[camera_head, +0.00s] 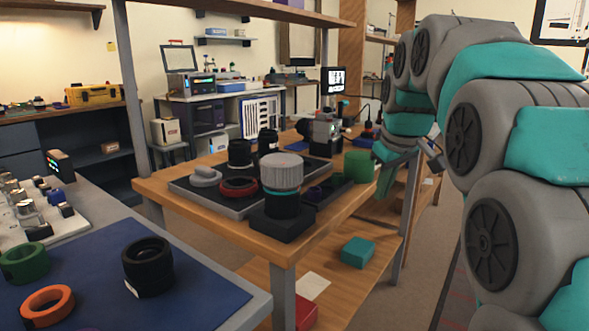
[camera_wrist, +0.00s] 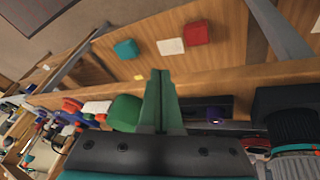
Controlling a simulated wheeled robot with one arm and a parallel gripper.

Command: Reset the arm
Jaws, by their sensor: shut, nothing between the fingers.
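My arm comes in from the right side of the head view and bends down toward the wooden bench. My gripper (camera_head: 384,190) hangs at the bench's right edge, beside a green cylinder (camera_head: 358,166). In the wrist view my gripper (camera_wrist: 161,73) shows its two green fingers pressed together with nothing between them. The green cylinder (camera_wrist: 124,113) appears just left of the fingers there; I cannot tell whether they touch it.
The wooden bench (camera_head: 160,192) bears a grey-topped lens on a black block (camera_head: 283,222), a red ring (camera_head: 239,186) and a camera (camera_head: 322,130). A teal box (camera_head: 357,252) lies on the lower shelf. A blue mat (camera_head: 190,290) holds a black lens (camera_head: 148,266). Floor right of the bench is clear.

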